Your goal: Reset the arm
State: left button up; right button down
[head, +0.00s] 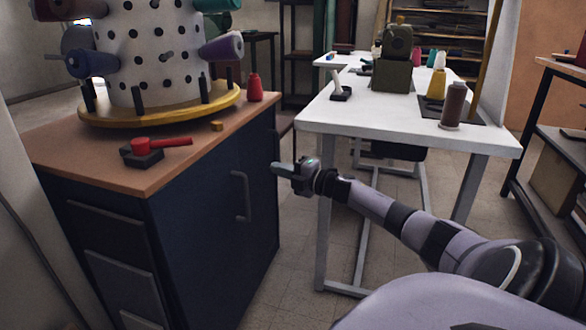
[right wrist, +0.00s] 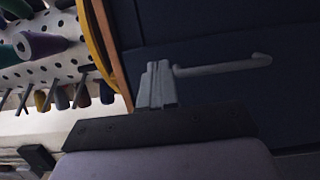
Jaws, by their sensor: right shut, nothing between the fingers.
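My right gripper (head: 283,169) is stretched out in front of the dark blue cabinet (head: 215,205), near its grey bar handle (head: 240,195). In the right wrist view the gripper (right wrist: 157,85) is shut, with its fingers together and nothing between them. The handle (right wrist: 225,66) shows just beyond the fingertips there; I cannot tell whether they touch. My left gripper is in neither view.
A white spool rack (head: 150,60) on a yellow round base stands on the cabinet's wooden top. A red-handled tool (head: 160,145) and a red spool (head: 255,88) lie around it. A white table (head: 400,118) with spools stands right. Floor between is clear.

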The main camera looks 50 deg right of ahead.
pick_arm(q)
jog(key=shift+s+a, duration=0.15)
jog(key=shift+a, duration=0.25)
pick_arm(e)
jog(key=shift+s+d, duration=0.35)
jog(key=shift+s, duration=0.45)
jog(key=shift+s+d, duration=0.3)
jog(key=shift+s, duration=0.45)
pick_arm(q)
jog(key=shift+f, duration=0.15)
